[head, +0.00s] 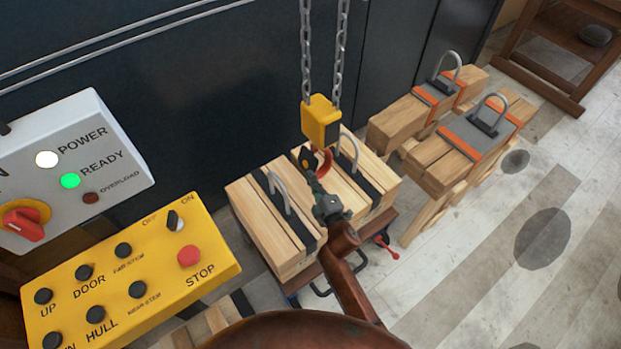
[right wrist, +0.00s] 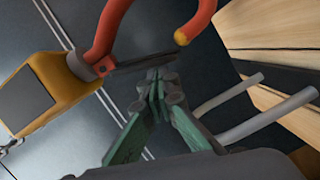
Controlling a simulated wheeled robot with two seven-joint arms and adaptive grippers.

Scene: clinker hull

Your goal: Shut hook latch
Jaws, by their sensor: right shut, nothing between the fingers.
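The red hook (head: 322,163) hangs under a yellow hook block (head: 321,122). In the right wrist view the hook (right wrist: 203,18) curves above my fingers and has a yellow tip. Its dark latch (right wrist: 143,62) runs from the shank side toward the tip, its free end a little below the tip in the picture; whether they touch I cannot tell. My right gripper (right wrist: 158,82) is shut and empty, its fingertips close to the latch's underside; contact is unclear. It also shows in the head view (head: 311,181). My left gripper is out of view.
Wooden crates with black straps (head: 262,227) and grey lifting bars (right wrist: 232,93) stand beside the hook. Two chains (head: 306,50) rise from the block. Crates with orange straps (head: 458,150) stand to the right. A yellow control panel (head: 130,275) is at left.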

